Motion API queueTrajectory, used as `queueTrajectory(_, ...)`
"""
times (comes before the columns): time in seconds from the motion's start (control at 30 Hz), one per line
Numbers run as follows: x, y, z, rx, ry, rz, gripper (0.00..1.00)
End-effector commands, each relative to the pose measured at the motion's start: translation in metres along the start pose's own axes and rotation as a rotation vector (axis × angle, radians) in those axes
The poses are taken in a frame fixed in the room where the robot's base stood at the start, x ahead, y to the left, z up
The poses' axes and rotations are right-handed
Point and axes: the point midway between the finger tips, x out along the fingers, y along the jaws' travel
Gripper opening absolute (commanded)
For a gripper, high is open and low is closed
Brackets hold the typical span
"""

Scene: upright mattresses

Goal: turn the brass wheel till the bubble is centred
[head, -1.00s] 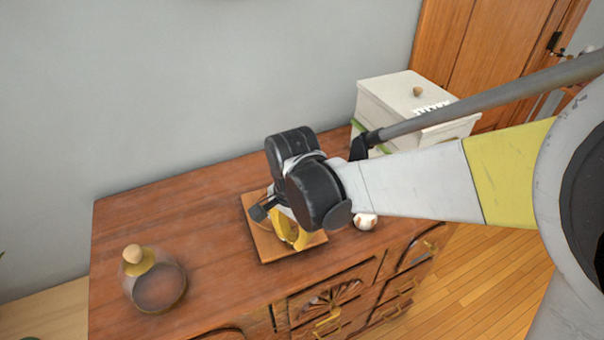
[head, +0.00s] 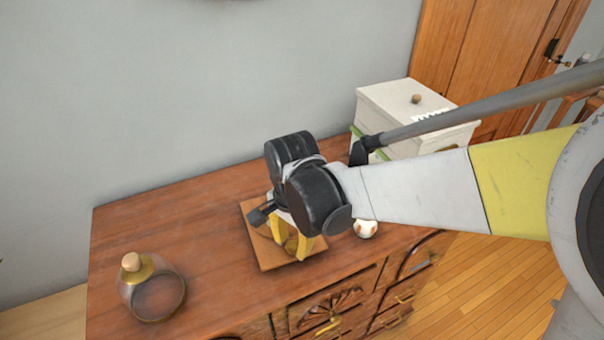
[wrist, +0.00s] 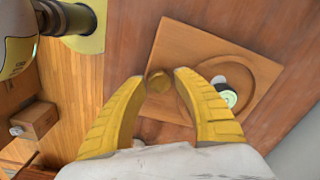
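The bubble is too small to read. In the head view my gripper (head: 291,247) points down over the board (head: 262,252), largely hiding what is on it.
The board rests on a wooden cabinet (head: 215,285). A glass jar with a brass collar and round stopper (head: 152,290) stands at the left. A small white object (head: 366,229) lies right of the board, and a white box (head: 400,105) stands behind.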

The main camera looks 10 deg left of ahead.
Motion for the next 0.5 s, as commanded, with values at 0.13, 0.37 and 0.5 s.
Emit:
queueTrajectory(0.13,-0.028,0.001,0.0,0.0,0.0,0.0,0.36)
queueTrajectory(0.37,-0.079,0.001,0.0,0.0,0.0,0.0,0.36)
queueTrajectory(0.5,-0.101,0.0,0.0,0.0,0.0,0.0,0.36)
